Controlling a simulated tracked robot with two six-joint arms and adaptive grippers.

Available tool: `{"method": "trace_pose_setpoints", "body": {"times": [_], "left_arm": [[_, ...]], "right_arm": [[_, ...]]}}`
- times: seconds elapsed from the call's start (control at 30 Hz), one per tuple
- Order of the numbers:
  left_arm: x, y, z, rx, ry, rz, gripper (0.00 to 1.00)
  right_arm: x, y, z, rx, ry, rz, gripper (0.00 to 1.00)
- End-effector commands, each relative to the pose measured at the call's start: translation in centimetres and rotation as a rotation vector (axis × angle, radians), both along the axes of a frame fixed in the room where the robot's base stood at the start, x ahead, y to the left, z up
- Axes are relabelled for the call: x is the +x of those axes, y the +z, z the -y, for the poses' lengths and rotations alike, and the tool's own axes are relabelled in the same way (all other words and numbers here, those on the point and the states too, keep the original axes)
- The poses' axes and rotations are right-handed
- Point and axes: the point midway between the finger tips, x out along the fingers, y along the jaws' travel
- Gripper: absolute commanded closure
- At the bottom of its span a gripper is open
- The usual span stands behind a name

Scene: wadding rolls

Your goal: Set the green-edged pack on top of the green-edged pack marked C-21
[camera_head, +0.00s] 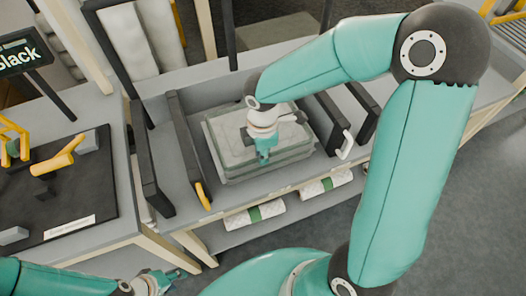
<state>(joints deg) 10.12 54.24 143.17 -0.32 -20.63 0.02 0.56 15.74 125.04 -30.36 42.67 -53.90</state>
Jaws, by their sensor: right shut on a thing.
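A stack of flat, pale, quilted packs with greenish edges lies in the bay between the dark dividers. My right gripper (264,158) points down over the top pack (232,139) and is shut on it; the fingertips are small and partly lost against it. The top pack lies flat on or very close above the lower pack (270,171), and I cannot tell whether they touch. The C-21 marking cannot be read. My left gripper (172,284) is low at the bottom left, away from the packs; its jaw state is unclear.
Dark dividers stand left (188,150) and right (327,122) of the stack. Wrapped rolls with green bands (255,214) lie on the shelf below. A dark mat (85,190) with yellow-handled tools and a sign reading "Slack" (22,53) are at left.

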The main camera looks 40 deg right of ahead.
Motion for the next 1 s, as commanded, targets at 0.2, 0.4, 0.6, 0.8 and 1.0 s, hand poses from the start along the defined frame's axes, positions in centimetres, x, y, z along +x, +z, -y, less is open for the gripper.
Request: {"method": "trace_pose_setpoints", "body": {"times": [0.2,0.4,0.6,0.8,1.0], "left_arm": [[0.0,0.0,0.0,0.0,0.0,0.0,0.6],[0.0,0.0,0.0,0.0,0.0,0.0,0.6],[0.0,0.8,0.0,0.0,0.0,0.0,0.6],[0.0,1.0,0.0,0.0,0.0,0.0,0.6],[0.0,1.2,0.0,0.0,0.0,0.0,0.6]], "right_arm": [[0.0,0.0,0.0,0.0,0.0,0.0,0.63],[0.0,0.0,0.0,0.0,0.001,0.0,0.63],[0.0,1.0,0.0,0.0,0.001,0.001,0.63],[0.1,4.0,-0.1,0.001,0.001,0.005,0.63],[0.1,8.2,-0.1,0.0,0.002,0.005,0.63]]}}
